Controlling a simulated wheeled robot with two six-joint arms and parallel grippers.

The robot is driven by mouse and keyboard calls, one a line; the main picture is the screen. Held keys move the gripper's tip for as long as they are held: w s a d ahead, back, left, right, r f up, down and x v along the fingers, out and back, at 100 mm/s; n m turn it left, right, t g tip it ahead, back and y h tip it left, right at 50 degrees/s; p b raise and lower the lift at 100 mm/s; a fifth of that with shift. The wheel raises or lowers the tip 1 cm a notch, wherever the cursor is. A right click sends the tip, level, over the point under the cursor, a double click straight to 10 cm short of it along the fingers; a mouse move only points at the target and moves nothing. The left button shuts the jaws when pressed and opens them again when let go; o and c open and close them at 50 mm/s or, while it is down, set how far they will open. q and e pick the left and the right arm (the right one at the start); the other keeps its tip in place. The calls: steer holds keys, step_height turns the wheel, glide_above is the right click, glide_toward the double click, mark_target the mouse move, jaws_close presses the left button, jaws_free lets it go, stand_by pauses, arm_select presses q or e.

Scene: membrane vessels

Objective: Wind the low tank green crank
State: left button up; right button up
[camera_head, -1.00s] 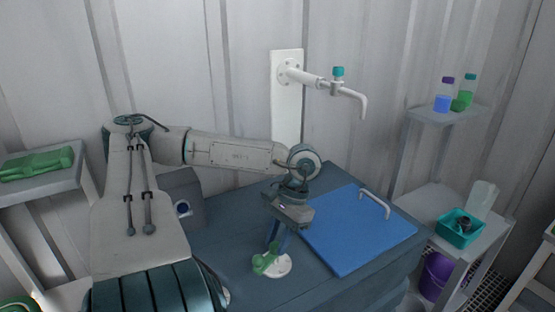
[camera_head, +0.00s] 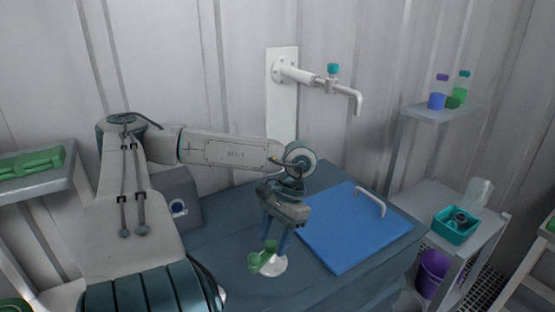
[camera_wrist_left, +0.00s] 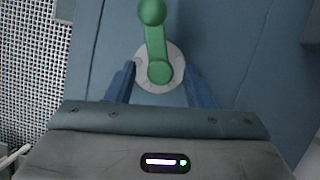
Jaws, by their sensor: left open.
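The green crank (camera_head: 262,257) stands on a pale round base (camera_head: 275,267) on the top of the low blue-grey tank (camera_head: 225,240). In the left wrist view, the crank (camera_wrist_left: 157,45) shows an arm running from its hub on the round base (camera_wrist_left: 145,82) up to a round knob at the top edge. My left gripper (camera_head: 276,240) is above and just behind the crank, pointing down. In the left wrist view its blue fingers (camera_wrist_left: 160,88) are spread to either side of the hub, with gaps between. My right gripper does not show.
A blue lid (camera_head: 350,232) with a white handle lies on the tank to the right. A white tap (camera_head: 335,85) juts from the wall behind. A shelf with a teal bin (camera_head: 456,228) stands at right. A grey box (camera_head: 178,197) sits behind my arm.

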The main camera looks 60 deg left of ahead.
arm_select(q)
steer(key=shift+w+b, duration=0.1)
steer(key=shift+b, duration=0.2)
steer(key=b+v, duration=0.2)
steer(key=b, duration=0.2)
steer(key=shift+w, duration=0.1)
steer(key=v, duration=0.8)
steer(key=shift+r+b, duration=0.3)
